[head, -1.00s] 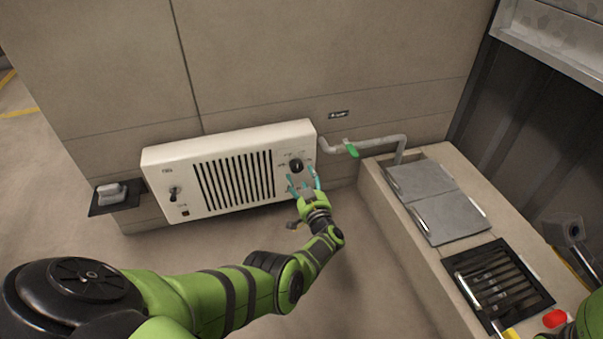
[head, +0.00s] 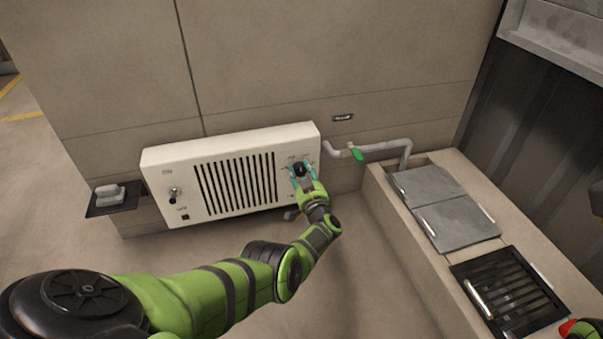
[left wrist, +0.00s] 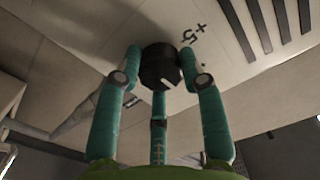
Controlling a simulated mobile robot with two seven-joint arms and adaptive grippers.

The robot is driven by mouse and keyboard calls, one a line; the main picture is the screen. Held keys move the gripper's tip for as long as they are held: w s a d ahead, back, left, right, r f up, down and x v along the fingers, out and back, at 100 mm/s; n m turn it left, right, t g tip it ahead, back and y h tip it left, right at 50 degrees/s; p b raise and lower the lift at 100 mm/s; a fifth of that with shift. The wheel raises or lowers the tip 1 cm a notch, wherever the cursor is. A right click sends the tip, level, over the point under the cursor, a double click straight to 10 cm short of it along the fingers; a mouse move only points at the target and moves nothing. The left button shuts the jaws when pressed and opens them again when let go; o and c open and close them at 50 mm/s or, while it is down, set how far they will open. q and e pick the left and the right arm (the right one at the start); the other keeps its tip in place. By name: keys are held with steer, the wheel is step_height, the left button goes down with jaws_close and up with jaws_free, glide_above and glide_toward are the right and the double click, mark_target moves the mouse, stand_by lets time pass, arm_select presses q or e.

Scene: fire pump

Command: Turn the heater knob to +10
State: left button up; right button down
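The heater (head: 225,206) is a white wall box with a dark slotted grille, in the middle of the head view. Its black round knob (head: 299,169) sits near its upper right corner. My left gripper (head: 303,171) is at the knob, its teal fingers on both sides of it. In the left wrist view the knob (left wrist: 161,66) is between the two outer fingertips, which look closed in against its sides. A third finger is below it. A "+5" mark is printed to the upper right of the knob. A small white mark shows on the knob's face.
A grey pipe with a green valve handle (head: 356,154) runs along the wall right of the heater. A counter with grey lids (head: 455,219) and a black grate (head: 508,286) stands at the right. A small dark shelf (head: 110,208) is left of the heater.

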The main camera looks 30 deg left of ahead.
arm_select(q)
steer(key=n, duration=0.4)
steer(key=shift+a+r+b, duration=0.1)
steer(key=shift+b, duration=0.25)
steer(key=shift+r+n, duration=0.1)
steer(key=shift+n, duration=0.6)
steer(key=o, duration=1.1)
steer(key=shift+o, duration=0.2)
steer(key=shift+r, duration=0.6)
step_height(320, 180, up, 9)
steer(key=shift+f, duration=0.15)
